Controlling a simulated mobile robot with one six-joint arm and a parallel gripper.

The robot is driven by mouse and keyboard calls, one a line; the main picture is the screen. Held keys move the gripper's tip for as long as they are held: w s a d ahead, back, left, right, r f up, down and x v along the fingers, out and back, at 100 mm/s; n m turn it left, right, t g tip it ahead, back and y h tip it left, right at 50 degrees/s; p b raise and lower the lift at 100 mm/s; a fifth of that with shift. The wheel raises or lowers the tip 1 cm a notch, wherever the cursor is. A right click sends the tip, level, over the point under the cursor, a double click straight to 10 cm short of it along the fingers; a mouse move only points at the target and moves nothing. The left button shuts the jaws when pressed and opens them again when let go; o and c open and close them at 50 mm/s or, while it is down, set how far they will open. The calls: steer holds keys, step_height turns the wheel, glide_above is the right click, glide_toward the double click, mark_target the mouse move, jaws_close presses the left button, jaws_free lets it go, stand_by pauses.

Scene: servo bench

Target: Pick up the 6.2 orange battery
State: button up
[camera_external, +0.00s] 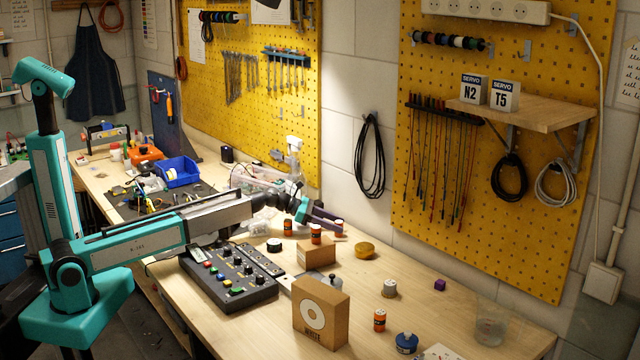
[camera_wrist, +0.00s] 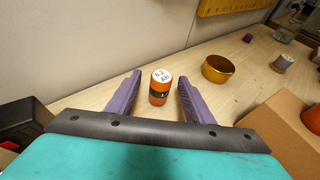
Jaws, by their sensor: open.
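The orange battery marked 6.2 (camera_wrist: 160,90) stands upright, with a white top and a dark band, between and a little beyond my gripper's (camera_wrist: 160,78) two purple fingers in the wrist view. Gaps show on both sides, so the open fingers do not grip it. In the external view my gripper (camera_external: 326,216) is low over the bench, and an orange battery at its fingertips (camera_external: 339,228), partly hidden by a finger, seems to be the same one. Its label cannot be read there.
A brass-coloured round tin (camera_wrist: 217,69) is right of the battery. The pegboard wall (camera_external: 480,150) is behind.

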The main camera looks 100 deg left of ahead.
mark_target(348, 236)
steer(key=shift+w, duration=0.15)
steer(key=shift+p+x, duration=0.5)
steer(key=shift+x, duration=2.05)
jaws_close()
steer(key=shift+r, duration=0.1)
steer(key=shift+r, duration=1.15)
steer(key=shift+s+d+r+b, duration=0.4)
steer(key=shift+s+d, duration=1)
steer(key=shift+s, duration=0.9)
steer(key=shift+s+d+r+b, duration=0.45)
steer(key=shift+s+d, duration=0.95)
steer(key=shift+s, duration=0.9)
steer(key=shift+s+d+r+b, duration=0.4)
steer(key=shift+s+d, duration=1)
steer(key=shift+s, duration=0.85)
